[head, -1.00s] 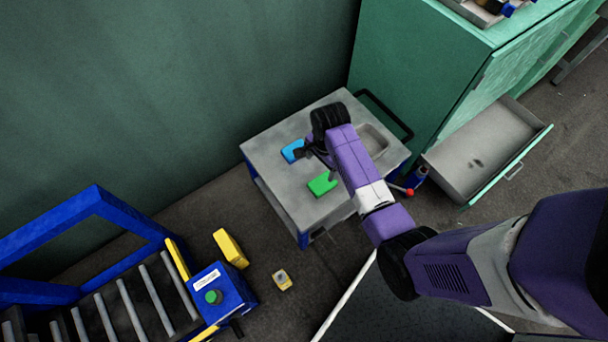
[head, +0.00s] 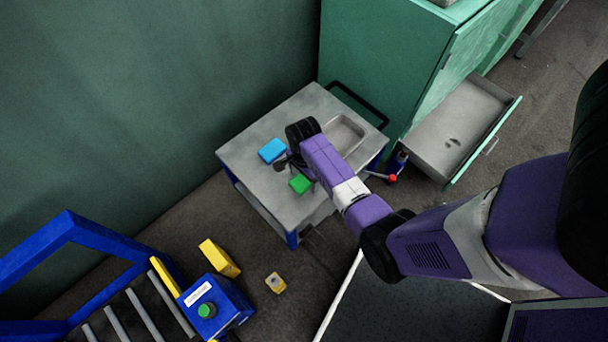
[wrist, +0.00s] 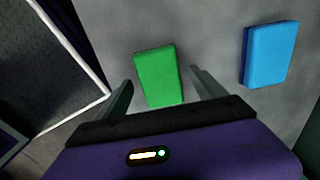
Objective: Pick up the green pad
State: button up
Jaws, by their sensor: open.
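The green pad (head: 300,184) lies flat on the grey top of the cart, near its front edge. In the wrist view the green pad (wrist: 159,76) shows between and just beyond the two fingers of my gripper (wrist: 161,84). My gripper is open and empty, with a finger on either side of the pad's near end. In the head view my gripper (head: 294,165) is small and partly hidden by my arm, close to the pad. I cannot tell the exact height of the fingers above the cart top.
A blue pad (head: 272,150) lies on the cart (head: 250,172) near the green one. A sunken tray (head: 345,133) is at the cart's right. A green cabinet with an open drawer (head: 462,125) stands behind right. A blue-framed roller conveyor (head: 70,235) is at lower left.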

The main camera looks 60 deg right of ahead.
aim_at(304, 179)
jog(key=c, duration=1.5)
jog(key=shift+c, duration=0.2)
jog(key=shift+r, duration=0.15)
notch_tip(304, 179, up, 20)
jog(key=p, duration=0.4)
